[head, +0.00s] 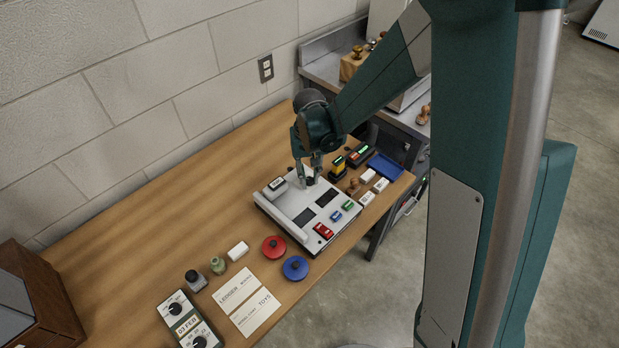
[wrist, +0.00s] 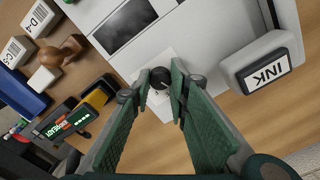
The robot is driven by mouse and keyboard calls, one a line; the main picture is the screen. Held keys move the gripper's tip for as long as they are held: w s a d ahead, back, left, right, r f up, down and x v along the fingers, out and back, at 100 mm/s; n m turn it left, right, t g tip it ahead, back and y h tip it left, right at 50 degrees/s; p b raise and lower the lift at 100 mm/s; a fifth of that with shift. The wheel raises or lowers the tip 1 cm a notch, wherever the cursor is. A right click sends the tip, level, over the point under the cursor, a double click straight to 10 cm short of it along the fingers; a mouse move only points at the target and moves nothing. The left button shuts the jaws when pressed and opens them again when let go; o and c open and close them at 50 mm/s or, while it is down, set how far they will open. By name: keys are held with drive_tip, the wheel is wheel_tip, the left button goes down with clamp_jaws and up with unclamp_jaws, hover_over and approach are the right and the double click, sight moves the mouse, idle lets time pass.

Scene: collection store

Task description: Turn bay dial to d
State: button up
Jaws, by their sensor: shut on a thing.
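The bay dial (wrist: 160,79) is a small black knob on a pale square plate, on the light grey console (head: 284,208). In the wrist view it sits between the two green fingers of my gripper (wrist: 160,88), which are shut on its sides. In the head view my gripper (head: 311,179) points down at the console's far end and the dial shows as a dark spot under the fingertips. The letters around the dial are too small or hidden to read, so I cannot tell its setting.
An INK pad (wrist: 264,70) lies on the console beside the dial. A wooden-handled stamp (wrist: 53,60), a black-and-yellow stamp (wrist: 98,95) and a blue tray (head: 385,166) are close by. A red round lid (head: 274,247) and blue one (head: 295,268) lie in front.

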sight(310, 180)
drive_tip(key=shift+m, duration=0.5)
drive_tip(key=o, duration=0.9)
drive_tip(key=shift+r, duration=0.1)
drive_tip(key=shift+r, duration=5.9)
